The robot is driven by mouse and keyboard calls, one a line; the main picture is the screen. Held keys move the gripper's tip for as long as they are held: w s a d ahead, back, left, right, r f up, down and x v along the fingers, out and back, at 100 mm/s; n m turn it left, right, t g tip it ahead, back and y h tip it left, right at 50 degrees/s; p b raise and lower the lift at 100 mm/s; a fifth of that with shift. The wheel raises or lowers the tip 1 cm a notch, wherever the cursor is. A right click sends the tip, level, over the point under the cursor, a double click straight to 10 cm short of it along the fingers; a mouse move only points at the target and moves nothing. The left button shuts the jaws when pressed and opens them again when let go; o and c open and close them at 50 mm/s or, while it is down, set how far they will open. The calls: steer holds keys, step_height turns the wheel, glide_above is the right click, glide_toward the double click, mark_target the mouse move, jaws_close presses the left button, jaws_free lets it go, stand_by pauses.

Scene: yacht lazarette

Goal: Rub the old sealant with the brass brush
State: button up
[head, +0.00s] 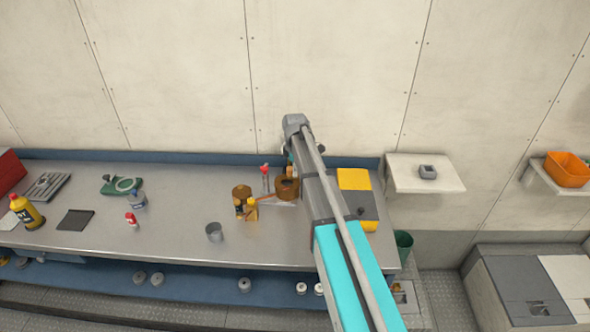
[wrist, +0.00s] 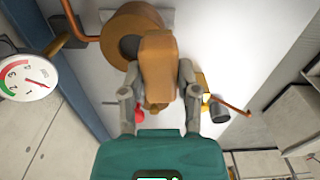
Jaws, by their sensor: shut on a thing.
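In the wrist view my gripper (wrist: 160,72) is shut on a brown, wood-coloured block, which I take to be the brass brush (wrist: 158,60). One finger presses on each side of it. The bristles cannot be made out. The held block is above the grey bench, in front of a brown ring-shaped piece (wrist: 116,32); whether they touch I cannot tell. In the head view my arm hides the gripper and the brush. I cannot pick out the old sealant for certain in either view.
On the grey bench (head: 175,235), a brown round piece (head: 287,190), small yellow bottles (head: 252,208) and a grey cup (head: 214,232) stand near my arm. A dial gauge (wrist: 24,78) shows in the wrist view. The bench's front middle is fairly clear.

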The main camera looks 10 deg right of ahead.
steer(key=shift+r, duration=0.1)
steer(key=shift+r+p, duration=1.4)
steer(key=shift+p, duration=0.15)
steer(key=shift+f+b, duration=1.4)
steer(key=shift+a+r, duration=0.1)
steer(key=shift+a, duration=0.6)
